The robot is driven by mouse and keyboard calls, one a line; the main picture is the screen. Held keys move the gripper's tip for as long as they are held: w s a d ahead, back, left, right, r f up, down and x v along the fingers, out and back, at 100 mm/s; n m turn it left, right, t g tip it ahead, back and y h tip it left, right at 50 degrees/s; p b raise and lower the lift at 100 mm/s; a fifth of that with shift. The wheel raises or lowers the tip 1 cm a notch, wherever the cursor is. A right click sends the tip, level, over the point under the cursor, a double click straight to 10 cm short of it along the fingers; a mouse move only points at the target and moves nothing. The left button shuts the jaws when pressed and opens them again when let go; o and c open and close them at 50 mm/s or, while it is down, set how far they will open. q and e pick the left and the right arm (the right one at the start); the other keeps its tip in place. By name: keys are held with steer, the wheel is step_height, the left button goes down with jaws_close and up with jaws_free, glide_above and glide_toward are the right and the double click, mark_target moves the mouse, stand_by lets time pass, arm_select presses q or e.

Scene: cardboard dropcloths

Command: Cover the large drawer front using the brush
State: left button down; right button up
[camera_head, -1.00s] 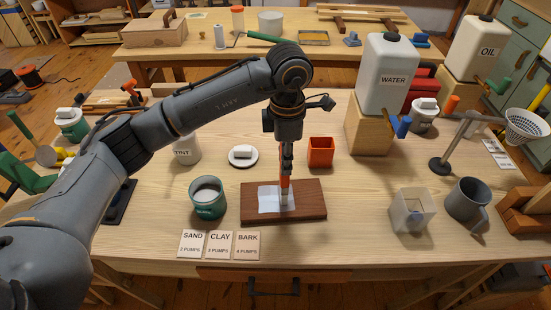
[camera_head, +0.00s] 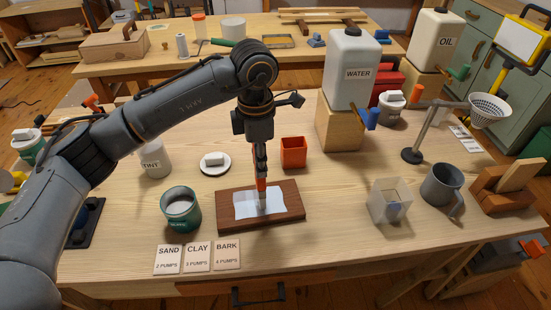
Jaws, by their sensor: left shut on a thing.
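The large drawer front is a brown wooden board (camera_head: 292,200) lying flat on the workbench, with a white painted patch (camera_head: 245,205) over its middle and bare brown around it. My left gripper (camera_head: 260,167) points down above the board, shut on the orange-handled brush (camera_head: 261,187). The pale brush tip meets the white patch, or is very close to it. A teal can (camera_head: 181,212) with white content stands open to the left of the board. My right gripper is not in view.
An orange square cup (camera_head: 293,153) and a white lid (camera_head: 215,163) stand behind the board. Three labelled cards (camera_head: 198,256) lie at the front left. A clear container (camera_head: 388,202) and grey mug (camera_head: 441,184) stand right. The water tank (camera_head: 352,70) is behind.

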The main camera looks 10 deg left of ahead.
arm_select(q)
steer(key=s+a+b, duration=0.1)
steer(key=s+a, duration=0.1)
steer(key=a, duration=0.5)
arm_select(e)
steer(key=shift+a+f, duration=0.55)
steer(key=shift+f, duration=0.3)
arm_select(q)
steer(key=shift+s, duration=0.1)
step_height(320, 180, up, 5)
steer(key=shift+d+r+p, duration=0.1)
steer(key=shift+p, duration=1.1)
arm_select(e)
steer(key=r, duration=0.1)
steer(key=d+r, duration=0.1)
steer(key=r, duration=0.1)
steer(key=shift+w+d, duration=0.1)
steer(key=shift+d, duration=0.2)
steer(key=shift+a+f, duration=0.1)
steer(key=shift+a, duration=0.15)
